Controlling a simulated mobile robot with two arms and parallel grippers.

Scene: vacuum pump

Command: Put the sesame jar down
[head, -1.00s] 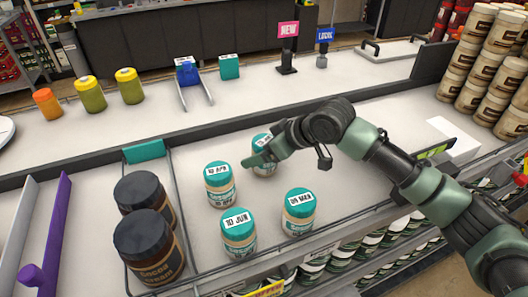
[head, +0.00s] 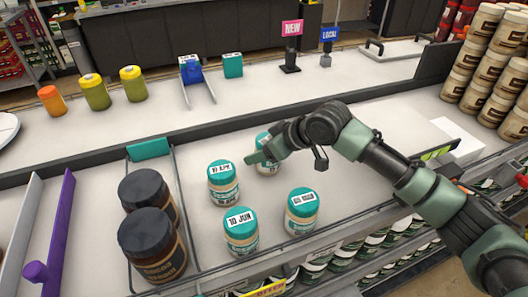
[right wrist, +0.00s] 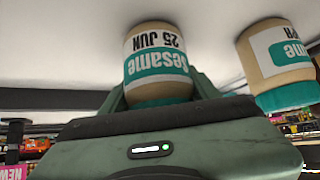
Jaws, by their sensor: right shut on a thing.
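My right gripper (head: 266,156) is shut on a sesame jar (head: 266,166), which is partly hidden behind the gripper in the head view. In the right wrist view this jar (right wrist: 158,60) appears upside down between the fingers, with a teal lid and a "25 JUN" label. It looks upright and at shelf level; I cannot tell whether its base touches the shelf (head: 340,165). Other sesame jars stand nearby: one marked APR (head: 223,190) to the left, "10 JUN" (head: 241,236) in front, and another (head: 301,217) front right. My left gripper is out of view.
Two dark cocoa cream jars (head: 153,250) stand left, beside a wire divider (head: 183,215). A purple divider (head: 58,235) lies farther left. Behind a dark ledge are yellow jars (head: 133,85) and NEW and LOCAL signs (head: 292,28). The shelf right of the jars looks clear under my arm.

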